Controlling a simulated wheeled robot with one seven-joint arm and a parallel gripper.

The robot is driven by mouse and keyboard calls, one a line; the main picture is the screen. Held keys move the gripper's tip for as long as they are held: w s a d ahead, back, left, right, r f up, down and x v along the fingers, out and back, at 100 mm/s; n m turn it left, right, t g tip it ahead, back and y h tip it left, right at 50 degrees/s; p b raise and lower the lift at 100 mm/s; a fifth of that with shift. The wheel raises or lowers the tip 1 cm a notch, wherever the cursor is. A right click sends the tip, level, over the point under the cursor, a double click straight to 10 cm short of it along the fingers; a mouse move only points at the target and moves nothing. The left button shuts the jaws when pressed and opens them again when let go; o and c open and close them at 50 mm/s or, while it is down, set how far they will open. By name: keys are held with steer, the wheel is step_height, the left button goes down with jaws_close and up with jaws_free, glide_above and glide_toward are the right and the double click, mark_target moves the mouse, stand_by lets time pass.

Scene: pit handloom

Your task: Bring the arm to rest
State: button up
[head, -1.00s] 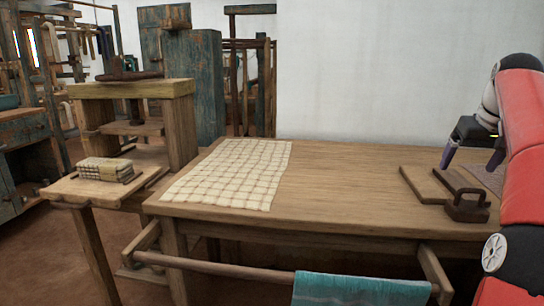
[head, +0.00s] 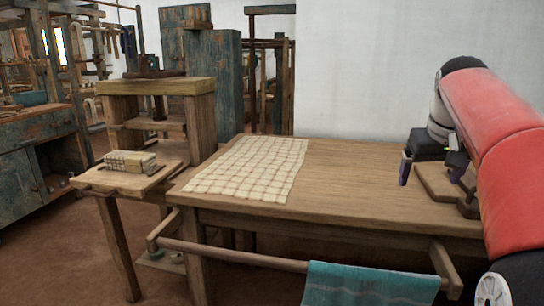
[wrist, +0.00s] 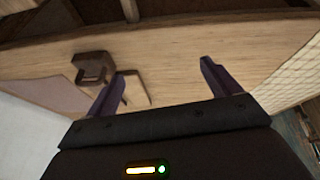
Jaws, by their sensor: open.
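My gripper (head: 430,165) is at the right side of the head view, above the right part of the wooden table (head: 340,175). My red and black arm comes in from the right and hides part of the table's right end.
A checked cloth (head: 250,168) lies flat on the table's left half. A dark iron-like block (wrist: 93,67) and a wooden board (wrist: 135,88) lie near my gripper. A teal cloth (head: 365,285) hangs on the front rail. A press-like stand (head: 158,110) is left.

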steer(key=s+a+f, duration=0.5)
steer(key=s+a, duration=0.3)
steer(key=a, duration=0.3)
steer(key=s+a+f, duration=0.3)
steer(key=s+f, duration=0.4)
steer(key=s+a+f+n+t+y, duration=0.1)
steer(key=s+a+f, duration=0.2)
steer(key=s+f, duration=0.5)
steer(key=shift+a+y, duration=0.3)
steer(key=shift+a, duration=0.05)
